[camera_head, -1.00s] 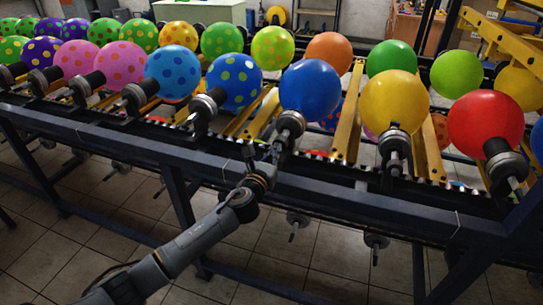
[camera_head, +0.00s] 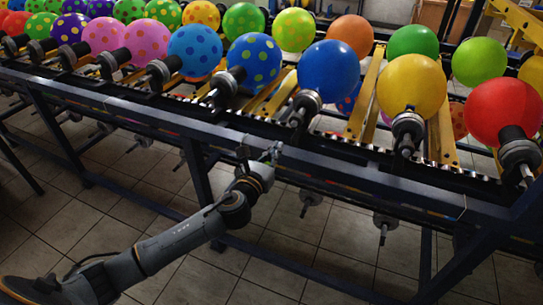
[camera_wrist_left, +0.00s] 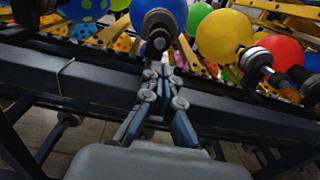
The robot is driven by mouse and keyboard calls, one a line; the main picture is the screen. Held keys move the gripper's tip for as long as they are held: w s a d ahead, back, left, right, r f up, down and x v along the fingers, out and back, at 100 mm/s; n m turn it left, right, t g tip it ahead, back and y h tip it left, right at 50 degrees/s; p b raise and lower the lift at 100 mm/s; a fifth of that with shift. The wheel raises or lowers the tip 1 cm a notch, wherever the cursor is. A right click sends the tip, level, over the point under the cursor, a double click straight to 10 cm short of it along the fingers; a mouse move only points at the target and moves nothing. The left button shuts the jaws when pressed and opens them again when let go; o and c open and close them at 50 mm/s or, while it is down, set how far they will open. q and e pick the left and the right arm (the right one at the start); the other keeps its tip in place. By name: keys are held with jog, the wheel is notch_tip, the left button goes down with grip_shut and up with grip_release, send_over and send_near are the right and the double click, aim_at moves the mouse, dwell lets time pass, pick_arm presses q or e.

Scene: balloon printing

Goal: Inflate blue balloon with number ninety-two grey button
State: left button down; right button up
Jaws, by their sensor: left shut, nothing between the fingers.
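A plain blue balloon (camera_head: 328,71) sits on a grey and black nozzle (camera_head: 305,104) on the dark rack. A blue balloon with yellow-green dots (camera_head: 254,60) is just left of it. My left gripper (camera_head: 264,153) is shut and empty, in front of the rack's front rail, below and left of the plain balloon's nozzle. In the left wrist view, the shut fingers (camera_wrist_left: 161,80) point toward a nozzle (camera_wrist_left: 159,30) with a blue balloon (camera_wrist_left: 172,9) behind it. No grey button or number can be made out. My right gripper is not in view.
The dark front rail (camera_head: 350,173) runs across the rack near my gripper. A yellow balloon (camera_head: 411,86) and a red balloon (camera_head: 502,111) stand to the right, and several dotted ones to the left. The tiled floor (camera_head: 110,205) in front is clear.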

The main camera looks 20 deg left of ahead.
pick_arm(q)
jog(key=shift+s, duration=1.25)
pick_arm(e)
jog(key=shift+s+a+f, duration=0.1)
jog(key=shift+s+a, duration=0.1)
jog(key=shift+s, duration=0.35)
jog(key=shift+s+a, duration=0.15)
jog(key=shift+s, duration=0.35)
pick_arm(q)
jog(key=shift+a+f, duration=0.1)
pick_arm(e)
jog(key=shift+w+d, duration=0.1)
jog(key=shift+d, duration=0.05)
